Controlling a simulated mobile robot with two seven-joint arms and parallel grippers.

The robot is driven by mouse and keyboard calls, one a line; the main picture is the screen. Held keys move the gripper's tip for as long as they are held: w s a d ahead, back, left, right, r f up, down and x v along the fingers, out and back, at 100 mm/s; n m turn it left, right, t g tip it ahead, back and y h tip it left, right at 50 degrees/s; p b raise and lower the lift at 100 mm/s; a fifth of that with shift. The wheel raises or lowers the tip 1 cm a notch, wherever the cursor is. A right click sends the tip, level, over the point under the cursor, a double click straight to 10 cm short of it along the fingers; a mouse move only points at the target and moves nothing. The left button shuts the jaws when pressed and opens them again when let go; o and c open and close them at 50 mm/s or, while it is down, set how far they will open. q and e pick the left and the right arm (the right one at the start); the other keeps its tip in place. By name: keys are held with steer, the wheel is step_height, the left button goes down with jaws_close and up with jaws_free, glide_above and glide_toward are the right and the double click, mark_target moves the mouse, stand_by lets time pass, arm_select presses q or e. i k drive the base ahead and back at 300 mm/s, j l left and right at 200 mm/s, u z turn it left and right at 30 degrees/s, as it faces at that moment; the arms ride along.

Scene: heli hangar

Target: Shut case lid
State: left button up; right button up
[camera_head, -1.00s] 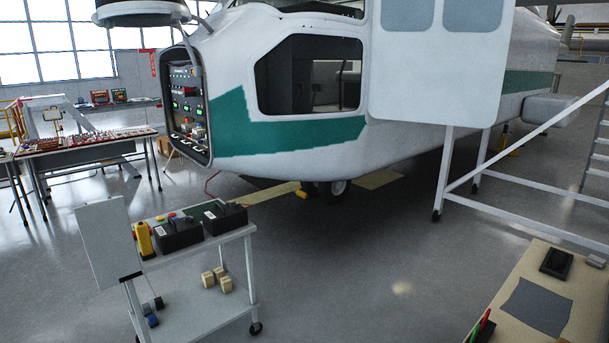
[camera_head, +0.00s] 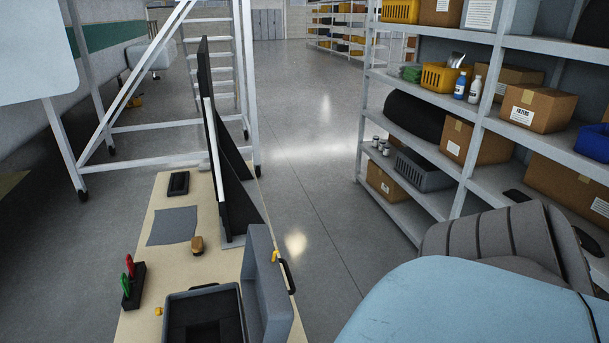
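A dark grey case (camera_head: 203,316) stands open at the near end of a long pale workbench, at the bottom of the head view. Its lid (camera_head: 268,287) stands up on the right side of the case, with a black handle (camera_head: 287,274) on its outer face. The case has a dark lining; its near end is cut off by the frame. Neither of my grippers shows in the view.
The workbench (camera_head: 157,222) also holds a tool holder (camera_head: 132,288) with red and green handles, a grey cloth, a black tray and an upright dark panel (camera_head: 222,140). Shelving (camera_head: 480,130) stands right. A grey padded seat and light-blue surface (camera_head: 450,305) fill the lower right. Floor between is clear.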

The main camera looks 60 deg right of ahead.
mark_target(269, 310)
steer(key=k+l+z, duration=0.2)
steer(key=k+l, duration=0.2)
steer(key=l, duration=0.25)
steer(key=k+l+z, duration=0.1)
steer(key=l, duration=0.25)
steer(key=k+l+z, duration=0.1)
steer(key=l, duration=0.3)
steer(key=k+l, duration=0.25)
steer(key=k+l+z, duration=0.05)
steer(key=l, duration=0.05)
